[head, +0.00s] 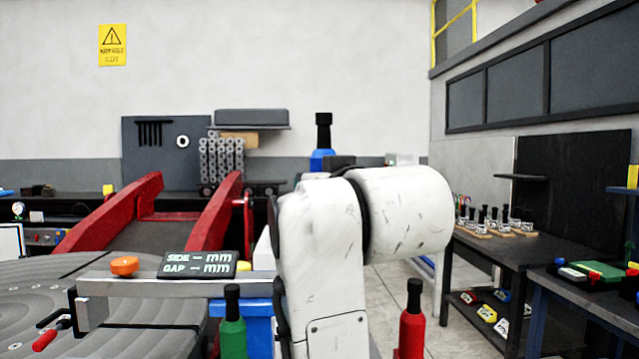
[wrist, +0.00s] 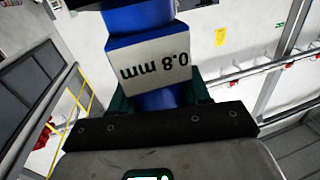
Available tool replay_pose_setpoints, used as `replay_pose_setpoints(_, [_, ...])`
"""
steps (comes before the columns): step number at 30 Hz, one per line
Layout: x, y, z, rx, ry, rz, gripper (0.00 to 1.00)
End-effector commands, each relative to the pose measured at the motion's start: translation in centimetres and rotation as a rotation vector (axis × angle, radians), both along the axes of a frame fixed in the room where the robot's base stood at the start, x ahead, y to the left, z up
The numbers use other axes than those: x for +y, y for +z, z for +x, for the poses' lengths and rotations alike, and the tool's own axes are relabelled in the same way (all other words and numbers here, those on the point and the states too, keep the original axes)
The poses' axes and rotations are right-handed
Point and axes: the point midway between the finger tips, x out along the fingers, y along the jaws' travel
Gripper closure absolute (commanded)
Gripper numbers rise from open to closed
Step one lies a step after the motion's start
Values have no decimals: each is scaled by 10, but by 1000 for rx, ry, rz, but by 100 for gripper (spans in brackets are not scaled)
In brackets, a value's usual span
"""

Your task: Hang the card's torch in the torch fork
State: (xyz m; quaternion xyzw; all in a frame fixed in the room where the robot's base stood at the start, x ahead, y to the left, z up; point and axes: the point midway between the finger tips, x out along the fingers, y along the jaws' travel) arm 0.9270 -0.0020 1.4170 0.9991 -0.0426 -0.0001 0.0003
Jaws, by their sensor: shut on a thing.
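My gripper (wrist: 160,98) is shut on a blue torch (wrist: 152,16), which carries a pale block marked "0.8 mm", upside down in the wrist view. Its lower blue part passes between the dark green fingers. In the head view the blue torch (head: 322,158) stands upright with its black top above my white arm, which hides most of my gripper. A green torch (head: 232,325) and a red torch (head: 411,328), both with black tops, stand at the front, left and right of my arm. I cannot make out the torch fork or the job card for certain.
A dark sign (head: 198,265) reads "SIDE – mm, GAP – mm" by a grey bar (head: 150,287) with an orange knob (head: 124,265). A round grey table (head: 40,300) lies left, red sloping arms (head: 110,215) behind. A dark bench (head: 500,248) stands right, with open floor before it.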

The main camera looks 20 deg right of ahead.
Motion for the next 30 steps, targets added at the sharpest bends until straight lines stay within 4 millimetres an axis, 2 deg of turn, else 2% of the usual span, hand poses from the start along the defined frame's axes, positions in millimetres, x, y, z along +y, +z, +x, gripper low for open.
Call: replay_pose_setpoints(30, [0,-45,-1,-6,0,0,84])
